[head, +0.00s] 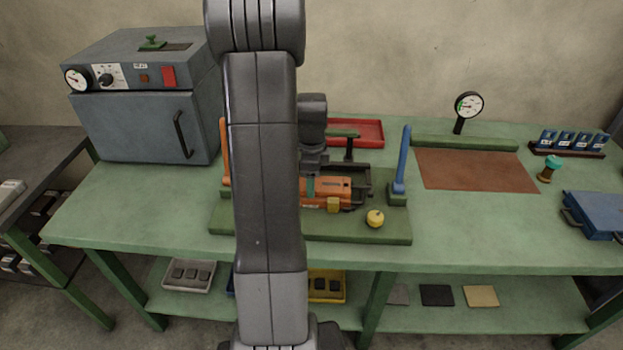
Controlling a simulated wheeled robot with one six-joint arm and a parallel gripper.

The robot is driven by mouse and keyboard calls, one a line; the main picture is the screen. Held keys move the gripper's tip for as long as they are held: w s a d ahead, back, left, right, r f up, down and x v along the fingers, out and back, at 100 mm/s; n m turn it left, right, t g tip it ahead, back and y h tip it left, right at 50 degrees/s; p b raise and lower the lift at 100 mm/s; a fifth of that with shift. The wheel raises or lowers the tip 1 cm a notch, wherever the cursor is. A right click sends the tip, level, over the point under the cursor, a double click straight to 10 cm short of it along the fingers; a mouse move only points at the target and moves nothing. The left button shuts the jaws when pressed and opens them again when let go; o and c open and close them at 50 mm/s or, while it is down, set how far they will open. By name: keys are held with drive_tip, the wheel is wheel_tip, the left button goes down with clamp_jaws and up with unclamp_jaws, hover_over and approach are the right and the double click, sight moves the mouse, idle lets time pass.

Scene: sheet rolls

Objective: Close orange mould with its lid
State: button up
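The orange mould (338,186) sits on a green base board (375,228) in the middle of the bench, with a dark frame beside it. I cannot tell which orange part is mould and which is lid. My gripper (311,188) points down at the orange part, right over or against it. A small teal piece shows at its fingertips. My own arm hides the left of the mould and part of the board. Whether the fingers are open or shut is too small to tell.
An orange upright lever (225,152) and a blue lever (402,162) flank the board. A yellow knob (375,218) is at its front. A grey oven (145,115) stands left, a red tray (368,132) behind, a blue case (597,212) far right. The brown mat (475,170) is clear.

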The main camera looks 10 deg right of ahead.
drive_tip(key=o, duration=0.4)
wheel_tip(320, 180, up, 14)
drive_tip(key=shift+f, duration=0.1)
idle(0.3)
idle(0.5)
wheel_tip(320, 180, down, 14)
drive_tip(key=shift+r, duration=0.15)
drive_tip(key=shift+r+p, duration=1.05)
drive_tip(key=shift+r, duration=0.4)
